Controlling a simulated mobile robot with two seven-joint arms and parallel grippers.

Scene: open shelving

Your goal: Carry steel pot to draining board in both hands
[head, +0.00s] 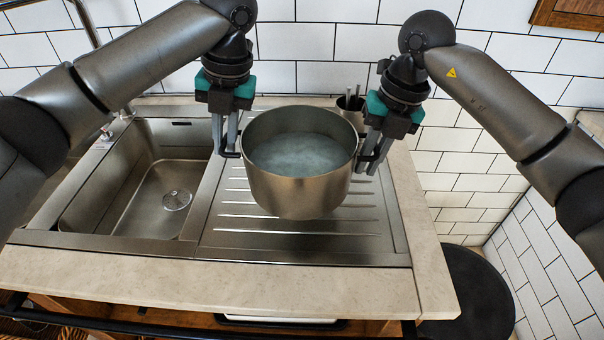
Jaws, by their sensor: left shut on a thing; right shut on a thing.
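The steel pot (300,188) is upright over the ridged draining board (240,244), with a bluish, cloudy-looking inside. My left gripper (228,150) is shut on the pot's left handle. My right gripper (370,165) is shut on the right handle, which is mostly hidden by the fingers. The board's ridges show to both sides and in front of the pot. I cannot tell for sure whether the pot's base touches the board or hangs a little above it.
The empty sink basin (135,195) lies left of the board, with a tap (98,60) behind it. A small dark container (350,103) stands behind the pot. The stone counter (300,288) ends at the right; a round black surface (470,290) is lower down there.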

